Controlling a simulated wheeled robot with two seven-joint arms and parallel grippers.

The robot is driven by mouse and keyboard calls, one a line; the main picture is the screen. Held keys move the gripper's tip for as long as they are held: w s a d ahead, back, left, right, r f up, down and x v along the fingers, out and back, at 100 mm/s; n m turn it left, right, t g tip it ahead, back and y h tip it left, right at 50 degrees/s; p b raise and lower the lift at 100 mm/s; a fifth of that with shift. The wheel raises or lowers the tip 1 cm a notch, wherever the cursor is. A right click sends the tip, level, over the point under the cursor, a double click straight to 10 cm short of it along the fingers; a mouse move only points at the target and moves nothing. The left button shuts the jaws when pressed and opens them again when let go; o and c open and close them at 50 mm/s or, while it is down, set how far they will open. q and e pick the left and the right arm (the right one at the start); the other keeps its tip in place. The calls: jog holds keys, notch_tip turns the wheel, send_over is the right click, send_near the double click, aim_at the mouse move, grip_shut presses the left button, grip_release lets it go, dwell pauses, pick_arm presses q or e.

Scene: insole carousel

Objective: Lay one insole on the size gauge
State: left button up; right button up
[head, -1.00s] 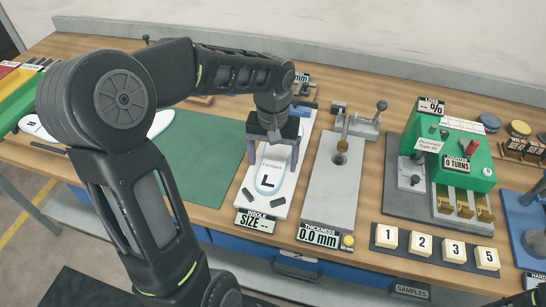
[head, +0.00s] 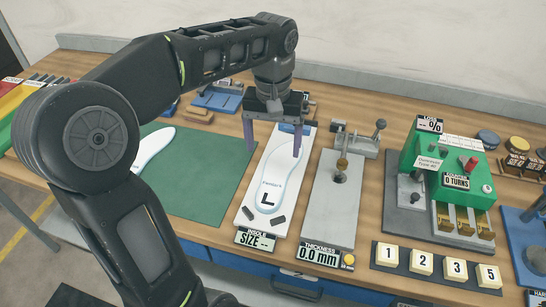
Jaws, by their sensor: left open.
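The size gauge (head: 242,216) is a white plate with a blue block at its far end and an "INSOLE SIZE --" display at its near end. A white insole with a pale blue rim, marked "L" (head: 269,189), lies lengthwise on it, heel towards two dark stops. My left gripper (head: 273,148) is open above the insole's far end, fingers spread wide and holding nothing. Another white insole (head: 152,148) lies at the green mat's left, partly hidden by my arm. My right gripper is not in view.
The thickness gauge (head: 326,218) stands right of the size gauge. Beyond it is a green machine (head: 470,163) with a "0 TURNS" display. Numbered sample blocks (head: 421,263) line the front edge. The green mat (head: 205,190) has a clear area.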

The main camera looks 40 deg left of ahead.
pick_arm(q)
jog(key=shift+r, duration=0.5)
